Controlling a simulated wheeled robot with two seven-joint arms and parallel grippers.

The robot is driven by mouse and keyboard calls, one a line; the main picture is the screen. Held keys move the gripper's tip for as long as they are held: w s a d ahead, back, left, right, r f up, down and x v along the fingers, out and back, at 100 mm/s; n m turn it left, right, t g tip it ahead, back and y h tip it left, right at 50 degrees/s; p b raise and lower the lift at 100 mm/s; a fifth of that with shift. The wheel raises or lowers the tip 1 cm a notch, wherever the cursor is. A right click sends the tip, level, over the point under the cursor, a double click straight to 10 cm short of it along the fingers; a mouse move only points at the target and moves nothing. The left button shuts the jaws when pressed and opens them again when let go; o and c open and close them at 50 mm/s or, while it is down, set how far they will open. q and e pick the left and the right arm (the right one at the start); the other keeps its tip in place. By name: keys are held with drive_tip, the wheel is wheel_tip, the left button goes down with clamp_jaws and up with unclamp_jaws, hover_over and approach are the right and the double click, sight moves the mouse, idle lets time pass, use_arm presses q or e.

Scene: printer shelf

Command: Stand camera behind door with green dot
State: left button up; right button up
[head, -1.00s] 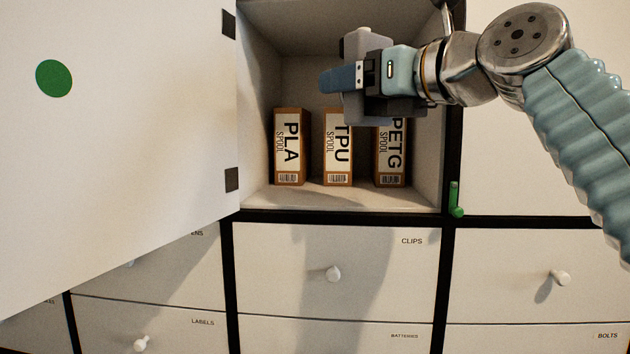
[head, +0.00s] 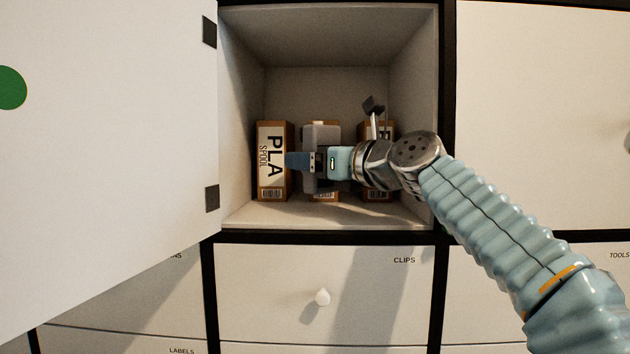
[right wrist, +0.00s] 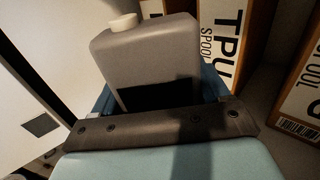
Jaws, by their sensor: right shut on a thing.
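The door with the green dot (head: 110,140) stands open at the left of the head view; its green dot (head: 10,88) is at the left edge. My right gripper (head: 306,161) is inside the open compartment (head: 335,218), shut on a grey box-like body, the camera (head: 322,133). In the right wrist view the camera (right wrist: 155,50) looks tilted, with a pale round knob on top and a dark lower face. It is in front of the spool boxes; whether it touches the compartment floor is hidden. My left gripper is not in view.
A PLA box (head: 272,185), a TPU box (right wrist: 221,35) and a PETG box (head: 380,193) stand along the back of the compartment. The floor in front is a clear strip. Below is the CLIPS drawer (head: 260,280) with a white knob. A dark frame post (head: 446,120) bounds the right side.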

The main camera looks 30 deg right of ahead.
sight(330, 182)
drive_tip(key=shift+w+d+f, duration=0.1)
drive_tip(key=shift+w+f, duration=0.1)
drive_tip(key=shift+f, duration=1.55)
drive_tip(key=o, duration=1.4)
drive_tip(key=shift+f, duration=0.1)
drive_tip(key=shift+c, duration=0.2)
drive_tip(key=b+v, duration=0.2)
drive_tip(key=v, duration=0.5)
drive_tip(key=shift+s, duration=0.25)
